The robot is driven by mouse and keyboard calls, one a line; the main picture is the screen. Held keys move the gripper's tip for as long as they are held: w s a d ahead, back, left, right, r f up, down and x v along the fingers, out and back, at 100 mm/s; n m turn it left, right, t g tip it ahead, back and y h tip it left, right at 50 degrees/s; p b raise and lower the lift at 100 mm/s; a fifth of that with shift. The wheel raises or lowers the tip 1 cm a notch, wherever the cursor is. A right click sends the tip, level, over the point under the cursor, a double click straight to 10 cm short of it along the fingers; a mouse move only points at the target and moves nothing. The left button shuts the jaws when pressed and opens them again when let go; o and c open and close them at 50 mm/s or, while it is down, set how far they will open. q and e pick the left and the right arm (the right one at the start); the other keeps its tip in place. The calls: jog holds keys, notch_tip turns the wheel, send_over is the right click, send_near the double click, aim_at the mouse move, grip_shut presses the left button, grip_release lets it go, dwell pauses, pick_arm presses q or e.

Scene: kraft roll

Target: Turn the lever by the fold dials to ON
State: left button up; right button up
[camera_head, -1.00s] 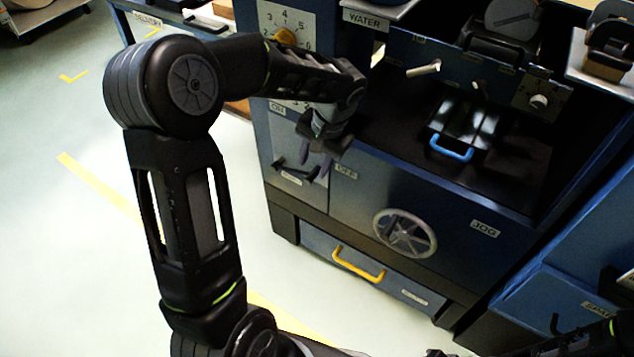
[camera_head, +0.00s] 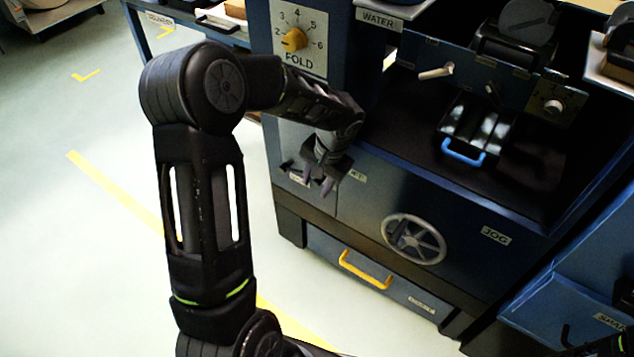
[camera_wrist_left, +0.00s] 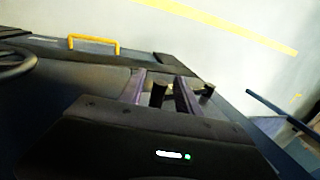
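The lever (camera_head: 287,167) is a dark bar on the panel at the cabinet's left front, below the FOLD dial (camera_head: 294,40). My left gripper (camera_head: 318,188) is at this panel and covers much of the lever in the head view. In the left wrist view its two purplish fingers (camera_wrist_left: 160,90) are apart, with a dark post (camera_wrist_left: 158,95) between them. A second dark post (camera_wrist_left: 207,90) stands outside the fingers. Whether the fingers touch the lever cannot be told. Dark parts of my right arm are at the bottom right corner; its gripper is not clear.
The JOG handwheel (camera_head: 413,239) and a drawer with a yellow handle (camera_head: 366,269) are right of and below the panel. A blue-handled tray (camera_head: 463,152) lies on the machine bed. Open floor (camera_head: 90,250) is at the left.

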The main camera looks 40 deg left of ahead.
pick_arm(q)
jog(key=shift+c, duration=0.3)
grip_shut()
dwell(1.1)
